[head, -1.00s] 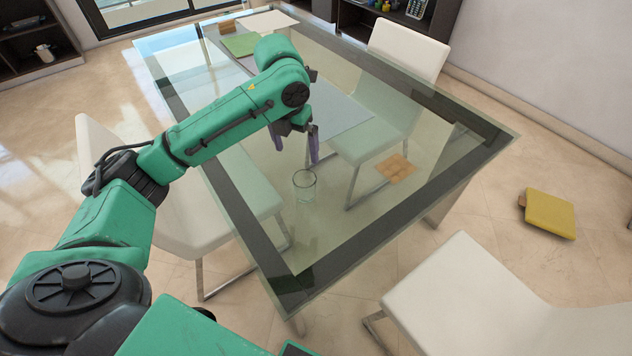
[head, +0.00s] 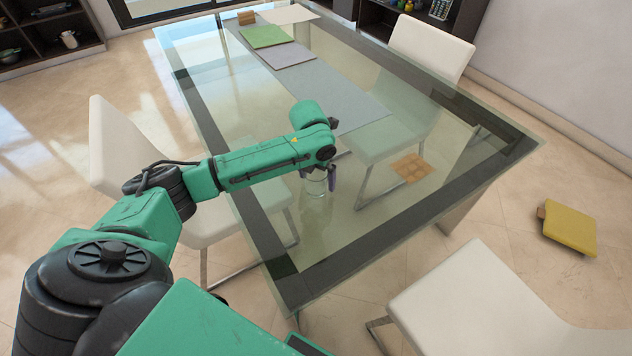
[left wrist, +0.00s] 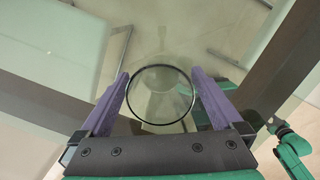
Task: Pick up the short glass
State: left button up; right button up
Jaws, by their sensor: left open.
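The short glass (head: 317,187) is clear and stands upright on the glass-topped table (head: 350,272). In the left wrist view I look down on the round rim of the glass (left wrist: 161,66). My left gripper (head: 319,179) is open over the glass. Its two purple fingers (left wrist: 162,88) lie on either side of the rim in the left wrist view. I cannot tell whether they touch it. In the head view the gripper and wrist hide the top of the glass.
Green (head: 266,36) and grey mats lie farther back on the table. White chairs (head: 490,300) stand around it. A yellow cushion-like object (head: 569,229) is on the floor at right.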

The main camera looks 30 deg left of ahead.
pick_arm(q)
jog(key=shift+f, duration=0.4)
jog(key=c, duration=1.5)
jog(key=shift+r, duration=0.1)
